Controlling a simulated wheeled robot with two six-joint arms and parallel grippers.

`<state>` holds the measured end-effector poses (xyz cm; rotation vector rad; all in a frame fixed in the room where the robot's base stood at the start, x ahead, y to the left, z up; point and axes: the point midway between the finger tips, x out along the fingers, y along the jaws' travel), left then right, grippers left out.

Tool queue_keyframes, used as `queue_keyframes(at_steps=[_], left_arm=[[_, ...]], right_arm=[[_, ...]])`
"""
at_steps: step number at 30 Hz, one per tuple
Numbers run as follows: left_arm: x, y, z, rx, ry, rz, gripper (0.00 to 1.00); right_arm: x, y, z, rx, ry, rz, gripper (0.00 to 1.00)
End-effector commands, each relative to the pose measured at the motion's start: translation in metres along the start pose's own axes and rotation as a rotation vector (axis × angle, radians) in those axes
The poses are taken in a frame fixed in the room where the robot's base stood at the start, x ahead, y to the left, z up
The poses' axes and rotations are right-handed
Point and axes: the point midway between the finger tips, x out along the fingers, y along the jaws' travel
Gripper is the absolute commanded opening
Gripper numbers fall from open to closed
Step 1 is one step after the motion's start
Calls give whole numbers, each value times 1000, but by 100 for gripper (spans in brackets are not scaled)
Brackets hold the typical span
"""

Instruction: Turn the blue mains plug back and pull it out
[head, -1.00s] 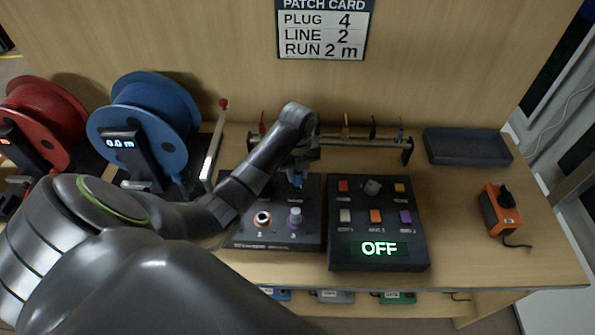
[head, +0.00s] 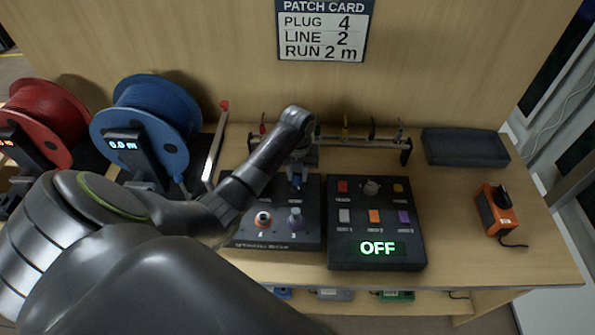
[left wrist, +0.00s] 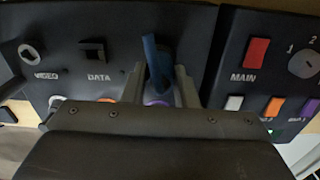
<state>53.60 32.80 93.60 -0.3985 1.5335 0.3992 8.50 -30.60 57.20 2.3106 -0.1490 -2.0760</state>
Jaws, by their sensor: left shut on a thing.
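My left gripper (head: 298,174) reaches down over the far right part of the black socket box (head: 285,243). It is shut on the blue mains plug (left wrist: 157,62), which shows as a narrow blue piece between the two fingers in the left wrist view. In the head view only a little blue of the plug (head: 297,182) shows below the gripper. The plug sits at the box, right of the DATA socket (left wrist: 93,50). Whether it is still seated in its socket is hidden. My right gripper is not in view.
A black control box (head: 376,258) reading OFF stands close on the right. Near the gripper are an orange-ringed socket (head: 263,219) and a purple connector (head: 294,219). A rack rail (head: 360,141) with hanging leads stands behind. A blue cable reel (head: 150,120) is left.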

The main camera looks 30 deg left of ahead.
Motion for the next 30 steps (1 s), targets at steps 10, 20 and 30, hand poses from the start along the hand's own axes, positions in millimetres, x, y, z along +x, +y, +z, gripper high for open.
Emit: queue_keyframes(at_steps=[10, 20, 30], left_arm=[[0, 0, 0, 49, 0, 0, 0], [0, 0, 0, 236, 1, 0, 0], [0, 0, 0, 255, 0, 0, 0]], right_arm=[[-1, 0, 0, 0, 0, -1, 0], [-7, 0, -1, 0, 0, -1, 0], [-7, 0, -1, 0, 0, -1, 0]])
